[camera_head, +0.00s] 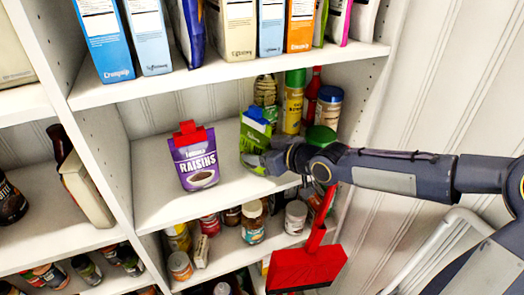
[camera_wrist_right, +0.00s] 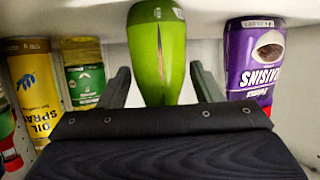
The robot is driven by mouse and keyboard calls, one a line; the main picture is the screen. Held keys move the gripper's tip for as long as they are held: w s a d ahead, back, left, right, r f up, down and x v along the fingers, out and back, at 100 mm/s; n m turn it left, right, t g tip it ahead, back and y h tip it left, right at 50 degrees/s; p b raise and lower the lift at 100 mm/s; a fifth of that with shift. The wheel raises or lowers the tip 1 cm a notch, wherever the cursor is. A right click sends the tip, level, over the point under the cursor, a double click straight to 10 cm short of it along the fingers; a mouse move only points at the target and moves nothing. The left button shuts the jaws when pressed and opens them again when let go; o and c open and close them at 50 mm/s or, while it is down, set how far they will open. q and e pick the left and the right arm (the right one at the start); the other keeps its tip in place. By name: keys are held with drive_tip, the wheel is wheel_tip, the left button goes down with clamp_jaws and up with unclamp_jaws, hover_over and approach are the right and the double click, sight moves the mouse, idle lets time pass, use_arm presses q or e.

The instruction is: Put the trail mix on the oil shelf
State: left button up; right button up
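A green pouch with a blue top (camera_head: 255,135), which I take to be the trail mix, stands on the middle shelf (camera_head: 160,205). Its front label is not readable. My right gripper (camera_head: 268,160) is at the pouch, partly hidden by my wrist. In the right wrist view, which looks upside down, the pouch (camera_wrist_right: 157,55) is between the two fingers (camera_wrist_right: 160,85). The fingers look apart, with narrow gaps beside the pouch. A yellow oil spray bottle (camera_head: 292,108) with a green cap stands behind on the same shelf. My left gripper is not in view.
A purple raisins pouch (camera_head: 194,158) stands to the left of the green pouch. A brown-labelled jar (camera_head: 328,106) and a red bottle (camera_head: 312,95) are at the back right. Boxes fill the upper shelf (camera_head: 230,68). Jars (camera_head: 252,225) stand below. Bare shelf shows around the raisins.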

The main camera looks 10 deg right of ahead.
drive_tip(key=shift+r, duration=0.15)
drive_tip(key=shift+v, duration=3.75)
